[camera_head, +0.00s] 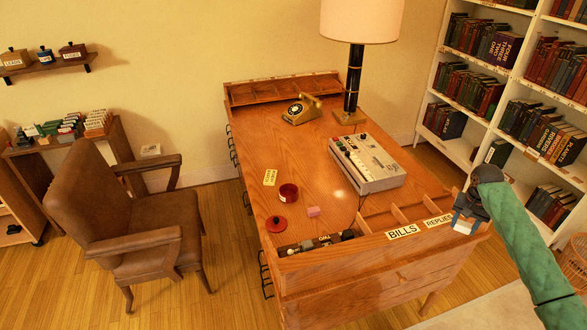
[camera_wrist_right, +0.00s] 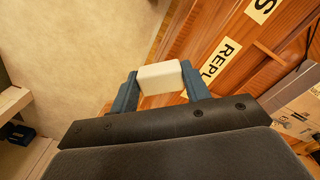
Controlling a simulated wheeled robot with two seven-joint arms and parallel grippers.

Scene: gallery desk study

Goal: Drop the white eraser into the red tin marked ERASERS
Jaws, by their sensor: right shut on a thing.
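My right gripper (camera_head: 466,214) is over the near right corner of the desk, by the REPLIES label. In the right wrist view it is shut on the white eraser (camera_wrist_right: 160,77), a pale block between the two blue fingers. An open round red tin (camera_head: 288,194) stands on the left part of the desktop, far to the left of my right gripper. A red lid (camera_head: 276,223) lies in front of it. I cannot read any marking on the tin. My left gripper is not in view.
A pink block (camera_head: 313,211) lies right of the tin, and a yellow card (camera_head: 269,177) behind it. Open compartments labelled BILLS (camera_head: 402,232) line the desk's near edge.

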